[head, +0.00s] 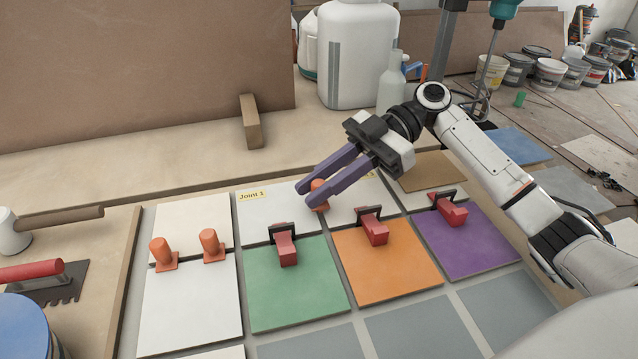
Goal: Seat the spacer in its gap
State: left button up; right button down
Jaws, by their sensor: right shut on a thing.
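My right gripper (311,195), with purple fingers, reaches in from the right and is shut on an orange spacer (320,184). The spacer is over the back row of white tiles, near the line between two of them. The fingers hide much of it, and I cannot tell whether its foot touches the tiles. Two other orange spacers (163,254) (212,246) stand upright along the gap at the left white tile (190,310). A "Joint 1" label (252,195) lies on a back tile; another label is mostly hidden behind the fingers. My left gripper is not in view.
Green (297,305), orange (390,268) and purple (482,243) tiles carry red-handled black pieces (286,246) at their back edges. A wooden block (251,122) stands behind the tiles. A notched trowel (45,280) and mallet (50,220) lie at left.

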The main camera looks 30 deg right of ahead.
jog(key=shift+f+b, duration=0.5)
jog(key=shift+f, duration=0.15)
jog(key=c, duration=1.5)
grip_release()
jog(key=shift+c, duration=0.2)
jog(key=shift+d+r, duration=0.1)
jog(key=shift+v, duration=2.9)
